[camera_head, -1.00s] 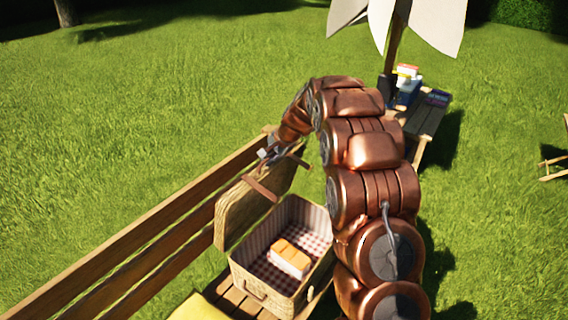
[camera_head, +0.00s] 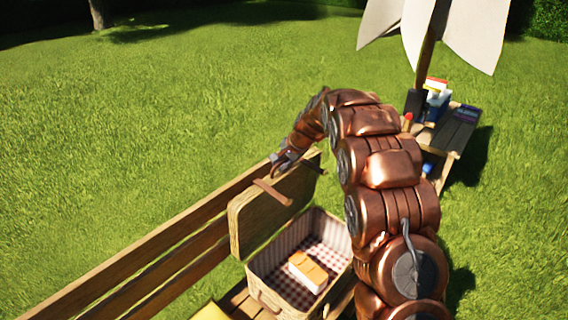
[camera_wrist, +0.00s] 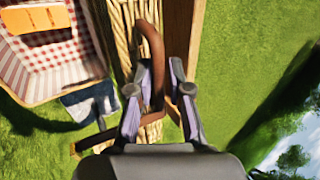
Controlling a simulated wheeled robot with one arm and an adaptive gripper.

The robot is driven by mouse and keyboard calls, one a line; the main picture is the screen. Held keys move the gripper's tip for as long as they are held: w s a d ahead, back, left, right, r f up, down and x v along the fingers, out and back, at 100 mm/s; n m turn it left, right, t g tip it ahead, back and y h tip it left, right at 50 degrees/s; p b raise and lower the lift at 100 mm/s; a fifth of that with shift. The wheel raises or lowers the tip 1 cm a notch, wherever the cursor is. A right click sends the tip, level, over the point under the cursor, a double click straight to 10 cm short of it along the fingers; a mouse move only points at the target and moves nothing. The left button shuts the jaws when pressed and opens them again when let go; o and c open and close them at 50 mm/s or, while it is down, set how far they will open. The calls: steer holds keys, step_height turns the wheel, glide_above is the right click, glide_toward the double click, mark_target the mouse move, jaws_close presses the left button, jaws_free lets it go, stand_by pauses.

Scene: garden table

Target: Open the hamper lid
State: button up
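The wicker hamper (camera_head: 268,295) stands open on a wooden bench, its checked lining (camera_head: 325,252) showing. Its lid (camera_head: 262,222) is raised and stands up by the bench backrest, with brown straps on it. My gripper (camera_head: 284,163) is at the lid's upper edge in the head view, where its fingers are too small to read. In the wrist view, my gripper (camera_wrist: 160,72) has its fingers apart on either side of a curved brown handle (camera_wrist: 152,42), with a gap on the right side. The wicker of the lid (camera_wrist: 124,20) lies just beyond the fingers.
An orange-and-white box (camera_head: 308,271) lies inside the hamper. The backrest (camera_head: 150,250) runs along the left. A yellow cloth (camera_head: 210,312) lies at the bottom edge. A small table (camera_head: 452,135) with several items and a parasol stands behind at right. Grass is open around.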

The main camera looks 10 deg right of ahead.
steer(key=shift+o, duration=1.4)
steer(key=shift+d+f, duration=0.1)
steer(key=shift+f, duration=0.05)
steer(key=v, duration=1.2)
steer(key=s+a+r+n+g+h, duration=0.1)
steer(key=s+a+n+g, duration=0.15)
steer(key=s, duration=1.05)
steer(key=s+a+n+g, duration=0.2)
steer(key=s+a+n, duration=0.1)
steer(key=s, duration=1.1)
steer(key=s+f+n+g+h, duration=0.1)
steer(key=s+n, duration=0.1)
steer(key=s, duration=1)
steer(key=s+d+f+n+g+h, duration=0.1)
steer(key=s+f+n, duration=0.1)
steer(key=s, duration=1.1)
steer(key=shift+d+f+n+h, duration=0.25)
steer(key=shift+n+h, duration=0.15)
steer(key=shift+n, duration=0.25)
